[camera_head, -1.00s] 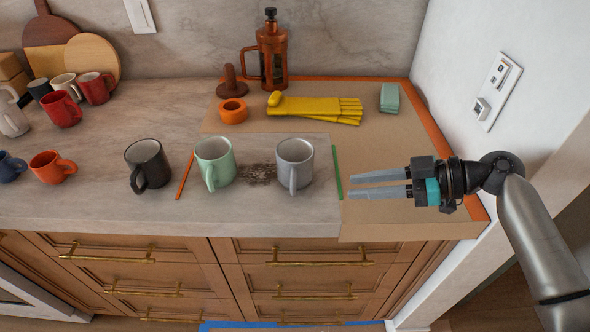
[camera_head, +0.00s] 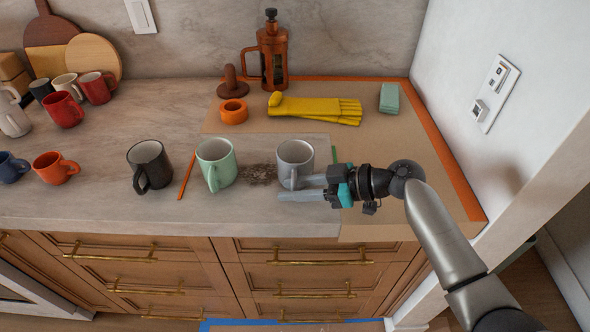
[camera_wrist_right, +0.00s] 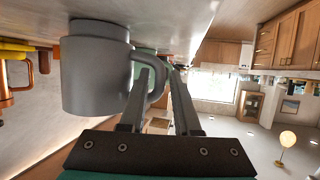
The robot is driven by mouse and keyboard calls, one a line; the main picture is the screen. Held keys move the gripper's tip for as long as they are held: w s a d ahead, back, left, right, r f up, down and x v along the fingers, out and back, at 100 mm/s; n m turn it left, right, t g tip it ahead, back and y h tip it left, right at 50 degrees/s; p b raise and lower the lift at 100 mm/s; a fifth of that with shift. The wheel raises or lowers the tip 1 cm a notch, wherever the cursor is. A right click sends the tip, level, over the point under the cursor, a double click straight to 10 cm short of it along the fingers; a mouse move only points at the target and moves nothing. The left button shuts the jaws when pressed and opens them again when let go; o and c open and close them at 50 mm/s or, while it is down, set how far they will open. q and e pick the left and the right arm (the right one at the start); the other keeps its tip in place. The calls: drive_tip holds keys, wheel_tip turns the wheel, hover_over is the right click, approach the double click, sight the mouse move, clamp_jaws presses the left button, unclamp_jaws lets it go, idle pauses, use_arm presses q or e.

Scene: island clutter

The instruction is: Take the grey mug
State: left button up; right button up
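The grey mug (camera_head: 294,156) stands upright on the counter, its handle facing the front edge. It fills the left part of the right wrist view (camera_wrist_right: 92,75). My right gripper (camera_head: 289,190) has come in from the right, with its fingers low at the front of the mug. In the right wrist view its two fingers (camera_wrist_right: 160,72) are apart, and the handle's outer bar shows between them. One finger appears to overlap the handle opening; whether it touches is unclear. My left gripper is not in view.
A mint mug (camera_head: 215,160) and a black mug (camera_head: 149,164) stand to the left. A dark speckled patch (camera_head: 258,174) lies beside the grey mug. A wall bounds the right.

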drive_tip(key=shift+c, duration=0.2)
clamp_jaws()
idle(1.3)
